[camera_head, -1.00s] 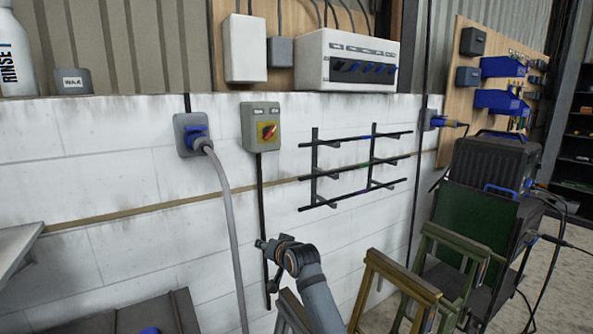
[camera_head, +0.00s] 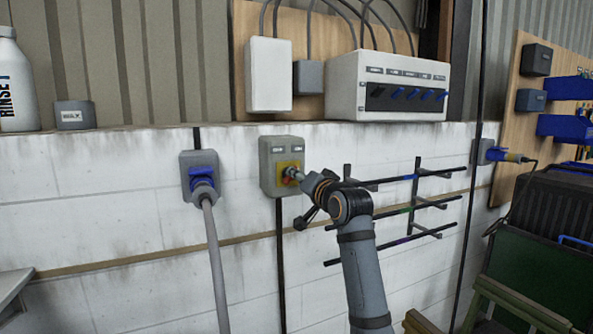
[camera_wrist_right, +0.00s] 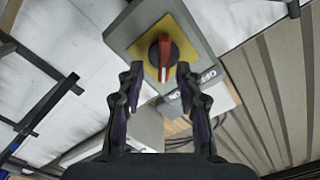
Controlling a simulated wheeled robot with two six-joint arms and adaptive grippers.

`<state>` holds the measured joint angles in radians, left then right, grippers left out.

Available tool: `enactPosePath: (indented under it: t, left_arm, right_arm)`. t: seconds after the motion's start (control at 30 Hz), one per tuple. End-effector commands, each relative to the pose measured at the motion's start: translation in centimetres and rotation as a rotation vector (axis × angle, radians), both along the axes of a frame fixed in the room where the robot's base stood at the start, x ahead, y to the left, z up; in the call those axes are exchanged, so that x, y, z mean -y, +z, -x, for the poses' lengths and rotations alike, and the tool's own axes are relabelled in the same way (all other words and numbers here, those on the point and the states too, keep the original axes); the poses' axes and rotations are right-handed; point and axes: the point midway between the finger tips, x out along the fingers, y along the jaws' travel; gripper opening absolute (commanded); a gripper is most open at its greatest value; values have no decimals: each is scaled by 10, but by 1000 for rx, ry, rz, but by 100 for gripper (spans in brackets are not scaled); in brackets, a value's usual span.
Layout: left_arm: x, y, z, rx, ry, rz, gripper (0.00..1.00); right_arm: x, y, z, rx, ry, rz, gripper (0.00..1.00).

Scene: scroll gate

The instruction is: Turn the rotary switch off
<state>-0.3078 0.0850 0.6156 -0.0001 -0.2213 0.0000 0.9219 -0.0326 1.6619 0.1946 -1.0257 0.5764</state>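The rotary switch is a grey box (camera_head: 268,163) on the white block wall, with a yellow plate and a red knob (camera_head: 290,172). In the right wrist view the red knob (camera_wrist_right: 164,54) stands upright in the picture on the yellow plate (camera_wrist_right: 150,45). My right gripper (camera_head: 304,192) is at the front of the switch and partly covers the knob. In the wrist view my right gripper (camera_wrist_right: 157,80) is open, with its fingers on either side below the knob. I cannot tell whether they touch it. My left gripper is not in view.
A blue plug in a wall socket (camera_head: 201,166) with a hanging cable is left of the switch. A black wall rack (camera_head: 413,205) is close to my right arm. A white breaker box (camera_head: 345,80) is above. Green frames stand at the lower right.

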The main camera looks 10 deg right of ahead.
Motion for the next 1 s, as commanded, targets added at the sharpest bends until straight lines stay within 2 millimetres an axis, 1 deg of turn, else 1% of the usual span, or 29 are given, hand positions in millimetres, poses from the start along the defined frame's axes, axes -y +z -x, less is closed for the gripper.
enactPosePath:
  t: [0.03, 0.1, 0.17, 0.27, 0.47, 0.57, 0.73, 1.0]
  left_arm:
    - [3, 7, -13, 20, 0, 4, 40]
    - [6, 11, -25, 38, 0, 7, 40]
    - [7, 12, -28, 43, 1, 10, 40]
    - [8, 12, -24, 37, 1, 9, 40]
    - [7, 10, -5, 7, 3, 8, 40]
    - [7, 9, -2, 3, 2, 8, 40]
    - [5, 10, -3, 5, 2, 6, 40]
    - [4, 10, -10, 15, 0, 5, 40]
  right_arm:
    - [-2, 3, -8, -2, 1, -1, 35]
    - [-3, 2, -16, -2, 1, -1, 35]
    - [-4, 2, -21, 1, 1, 0, 35]
    - [-5, 1, -24, 1, 1, 0, 35]
    - [-5, 0, -25, 1, 1, 0, 35]
    - [-5, 0, -25, 1, 1, 0, 23]
    - [-5, 0, -25, 1, 1, 0, 0]
    - [-5, -1, -24, 2, 1, 5, 0]
